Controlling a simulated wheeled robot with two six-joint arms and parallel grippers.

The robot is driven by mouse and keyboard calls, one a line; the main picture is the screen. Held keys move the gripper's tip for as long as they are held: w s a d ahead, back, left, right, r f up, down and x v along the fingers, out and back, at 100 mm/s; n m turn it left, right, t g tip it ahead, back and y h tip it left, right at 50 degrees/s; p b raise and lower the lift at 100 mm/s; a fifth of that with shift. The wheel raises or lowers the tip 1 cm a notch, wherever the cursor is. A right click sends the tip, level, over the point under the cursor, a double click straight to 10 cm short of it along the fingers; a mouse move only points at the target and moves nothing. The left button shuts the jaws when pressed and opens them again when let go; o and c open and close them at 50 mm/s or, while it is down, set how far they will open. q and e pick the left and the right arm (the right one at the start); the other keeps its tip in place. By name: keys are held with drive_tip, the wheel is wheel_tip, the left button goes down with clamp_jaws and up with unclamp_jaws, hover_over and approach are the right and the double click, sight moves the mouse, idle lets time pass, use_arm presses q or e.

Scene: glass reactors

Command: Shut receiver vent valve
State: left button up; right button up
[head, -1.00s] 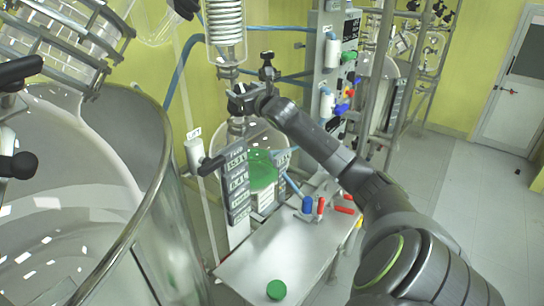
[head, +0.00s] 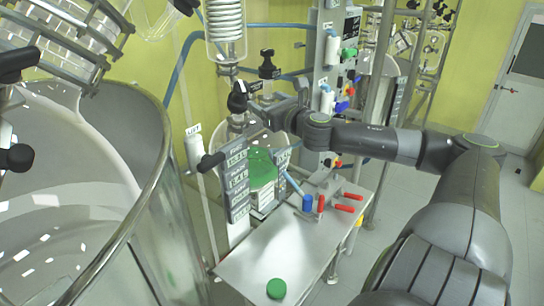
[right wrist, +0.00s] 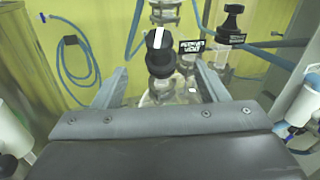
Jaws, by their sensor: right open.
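A black knob with a white stripe (right wrist: 160,54) stands upright on a glass fitting in the right wrist view. A small black label (right wrist: 191,47) beside it appears to read receiver vent. In the head view the knob (head: 238,98) sits above the glass receiver vessel (head: 262,168). My right gripper (head: 262,108) is open just to the right of the knob. In the right wrist view its two fingers (right wrist: 161,72) spread on either side of the knob, apparently without touching it. My left gripper is not in view.
A second black valve handle (right wrist: 232,22) stands close by on the right; it also shows in the head view (head: 267,66). A glass coil condenser (head: 225,25) rises behind. A large glass reactor (head: 150,180) fills the left. A steel table (head: 290,262) stands below.

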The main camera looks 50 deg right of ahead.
drive_tip(key=s+a+f+m+g+h+p, duration=0.4)
drive_tip(key=s+a+f+m, duration=0.4)
drive_tip(key=s+a+m, duration=0.3)
drive_tip(key=shift+s+g, duration=0.2)
drive_tip(key=shift+g, duration=0.2)
idle(0.3)
